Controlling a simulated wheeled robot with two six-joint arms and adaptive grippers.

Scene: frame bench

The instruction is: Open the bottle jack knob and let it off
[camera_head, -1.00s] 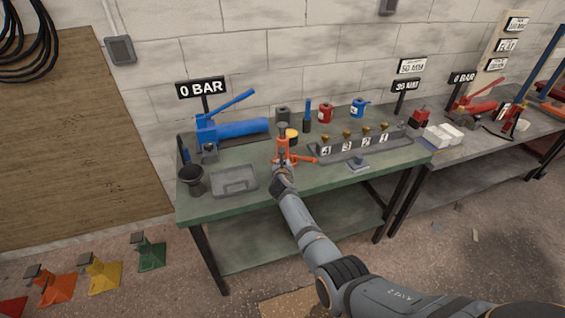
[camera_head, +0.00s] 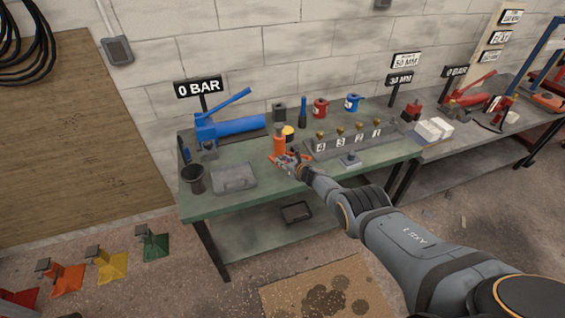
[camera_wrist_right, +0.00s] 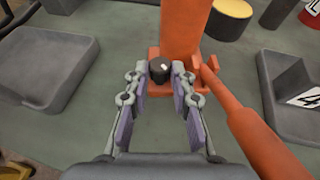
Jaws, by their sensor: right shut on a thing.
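The orange bottle jack (camera_head: 279,146) stands upright on the green bench, and its body (camera_wrist_right: 184,28) fills the upper middle of the wrist view. A small black knob (camera_wrist_right: 160,69) sits low on the jack's near side. My right gripper (camera_wrist_right: 160,76) is shut on the knob, with a fingertip at each side of it. In the head view my right gripper (camera_head: 291,162) is at the jack's base, small and partly hidden by its own wrist. The orange handle (camera_wrist_right: 245,125) slopes down to the right of the fingers. My left gripper is not in view.
A grey tray (camera_head: 234,178) lies left of the jack and a dark cup (camera_head: 194,180) beyond it. A numbered valve block (camera_head: 350,144) stands to the right. The blue pump (camera_head: 230,126) is behind on the left. The bench's front strip is mostly clear.

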